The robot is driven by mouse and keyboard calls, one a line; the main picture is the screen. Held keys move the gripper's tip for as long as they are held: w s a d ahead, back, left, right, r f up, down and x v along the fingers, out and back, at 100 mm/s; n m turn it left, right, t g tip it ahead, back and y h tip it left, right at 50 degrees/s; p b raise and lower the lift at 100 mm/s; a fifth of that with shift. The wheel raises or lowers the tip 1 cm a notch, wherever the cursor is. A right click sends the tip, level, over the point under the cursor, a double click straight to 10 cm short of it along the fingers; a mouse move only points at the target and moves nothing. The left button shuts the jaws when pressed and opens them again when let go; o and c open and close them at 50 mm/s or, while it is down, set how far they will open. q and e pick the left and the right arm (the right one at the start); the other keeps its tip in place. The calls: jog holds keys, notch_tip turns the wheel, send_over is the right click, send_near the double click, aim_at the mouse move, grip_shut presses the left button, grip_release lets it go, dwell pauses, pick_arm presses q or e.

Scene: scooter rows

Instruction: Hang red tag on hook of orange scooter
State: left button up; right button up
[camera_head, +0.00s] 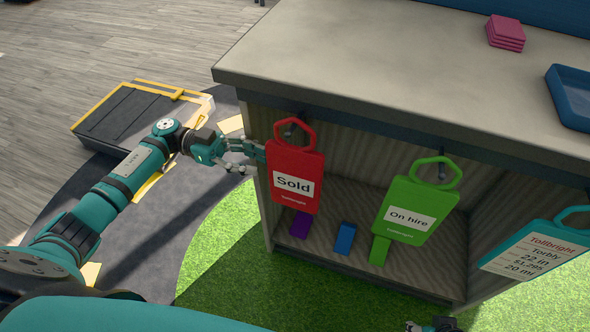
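The red tag (296,176), marked "Sold", hangs by its loop from a metal hook at the left end of a grey-topped stand. My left gripper (259,161) is at the tag's left edge, with its fingers spread apart. Whether the fingertips touch the tag I cannot tell. A small part of my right gripper (434,326) shows at the bottom edge, mostly cut off. No orange scooter shows in this view.
A green "On hire" tag (410,212) and a teal price tag (535,248) hang to the right. The stand's top (390,70) bears pink pads (505,33) and a blue tray (572,92). Purple, blue and green blocks lie inside. A black platform (135,118) stands left.

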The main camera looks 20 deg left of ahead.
aim_at(295, 179)
pick_arm(q)
jog(key=d, duration=1.1)
jog(key=shift+s, duration=0.15)
jog(key=shift+c, duration=0.2)
grip_shut()
jog(key=shift+a, duration=0.1)
